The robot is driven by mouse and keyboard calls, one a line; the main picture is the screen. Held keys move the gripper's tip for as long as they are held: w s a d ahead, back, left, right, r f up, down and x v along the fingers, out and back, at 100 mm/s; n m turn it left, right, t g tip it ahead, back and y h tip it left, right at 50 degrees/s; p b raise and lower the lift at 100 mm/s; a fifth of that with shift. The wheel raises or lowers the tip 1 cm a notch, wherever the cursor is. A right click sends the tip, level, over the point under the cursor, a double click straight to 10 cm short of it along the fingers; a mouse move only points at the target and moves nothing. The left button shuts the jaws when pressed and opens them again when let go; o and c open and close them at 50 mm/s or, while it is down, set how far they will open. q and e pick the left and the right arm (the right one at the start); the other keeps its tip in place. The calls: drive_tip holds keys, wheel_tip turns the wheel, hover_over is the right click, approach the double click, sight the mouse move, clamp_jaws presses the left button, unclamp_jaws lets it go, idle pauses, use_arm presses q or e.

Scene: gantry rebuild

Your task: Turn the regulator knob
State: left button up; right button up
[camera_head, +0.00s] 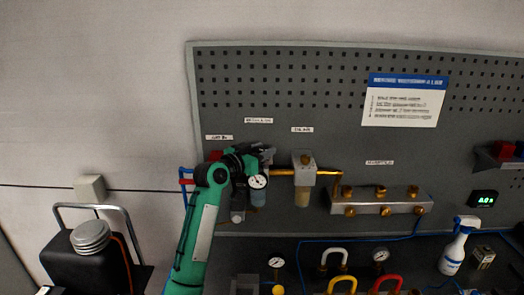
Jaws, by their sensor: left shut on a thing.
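My left arm, green with dark joints, reaches up from the bottom. Its dark left gripper (262,153) is at the top of the regulator, shut on the knob there. The knob is mostly hidden by the fingers, and its angle cannot be made out. The gauge reading is too small to tell. My right gripper is not in view.
Right of the regulator are a filter unit (304,180), copper pipe and a metal manifold (380,203). A red valve handle and blue pipe (185,178) are close left of my arm. A spray bottle (456,246), gauges and coloured handles occupy the bench below.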

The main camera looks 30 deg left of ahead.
use_arm(q)
drive_tip(key=shift+a+r+n+y+p, duration=0.15)
drive_tip(key=shift+n+y+p, duration=1.5)
drive_tip(key=shift+y, duration=0.85)
drive_tip(key=shift+a+n+g+y+p, duration=0.15)
drive_tip(key=shift+n+y+p, duration=0.15)
drive_tip(key=shift+n+y, duration=0.4)
drive_tip(key=shift+a+n+g+y+p, duration=0.15)
drive_tip(key=shift+n+y+p, duration=0.15)
drive_tip(key=shift+y, duration=0.7)
drive_tip(key=shift+n+y, duration=0.25)
drive_tip(key=shift+y, duration=0.05)
drive_tip(key=o, duration=1)
drive_tip(key=shift+s+d+f, duration=0.15)
drive_tip(key=shift+s+f, duration=0.1)
drive_tip(key=shift+s, duration=0.1)
drive_tip(key=shift+r+b+v, duration=0.15)
drive_tip(key=shift+b+v, duration=1.25)
drive_tip(key=shift+v, duration=1.9)
drive_tip(key=shift+r+b+v, duration=0.1)
drive_tip(key=shift+b+v, duration=1.25)
drive_tip(key=shift+v, duration=1.9)
